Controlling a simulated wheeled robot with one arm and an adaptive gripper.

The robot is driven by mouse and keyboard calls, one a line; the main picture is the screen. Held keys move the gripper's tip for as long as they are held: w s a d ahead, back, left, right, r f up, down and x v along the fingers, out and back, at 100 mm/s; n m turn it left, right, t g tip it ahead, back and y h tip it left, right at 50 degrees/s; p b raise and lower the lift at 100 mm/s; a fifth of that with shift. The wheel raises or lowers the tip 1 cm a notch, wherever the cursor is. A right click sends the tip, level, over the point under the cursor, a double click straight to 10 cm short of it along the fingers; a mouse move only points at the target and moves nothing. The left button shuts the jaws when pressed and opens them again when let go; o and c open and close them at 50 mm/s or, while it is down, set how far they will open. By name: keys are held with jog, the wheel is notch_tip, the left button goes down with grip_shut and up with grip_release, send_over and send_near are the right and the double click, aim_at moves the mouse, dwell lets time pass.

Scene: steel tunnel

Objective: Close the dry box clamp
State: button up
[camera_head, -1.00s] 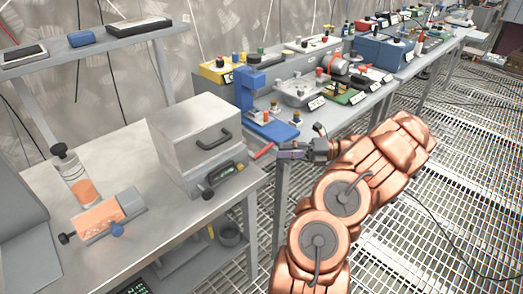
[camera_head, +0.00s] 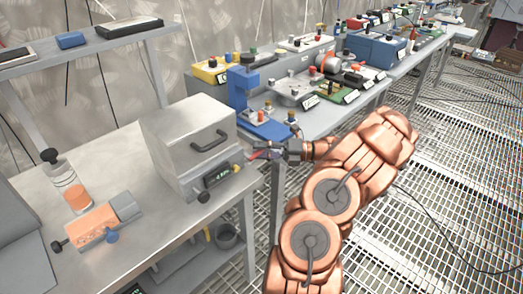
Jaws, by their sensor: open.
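The dry box (camera_head: 172,150) is a pale grey metal box with a lid and a dark handle (camera_head: 210,141) on its front. It stands at the right end of the near bench, and its lid looks down. A small red bar (camera_head: 262,155) shows just right of the box; it looks like the clamp's lever, but its mount is hidden. My gripper (camera_head: 268,151) is open, at the red bar's right end, with its fingers pointing left toward the box. I cannot tell whether the bar is between the fingers or touching them.
A blue stand (camera_head: 243,88) and several devices fill the bench behind my gripper.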

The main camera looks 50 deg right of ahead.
jog(key=shift+c, duration=0.3)
grip_shut()
dwell(0.4)
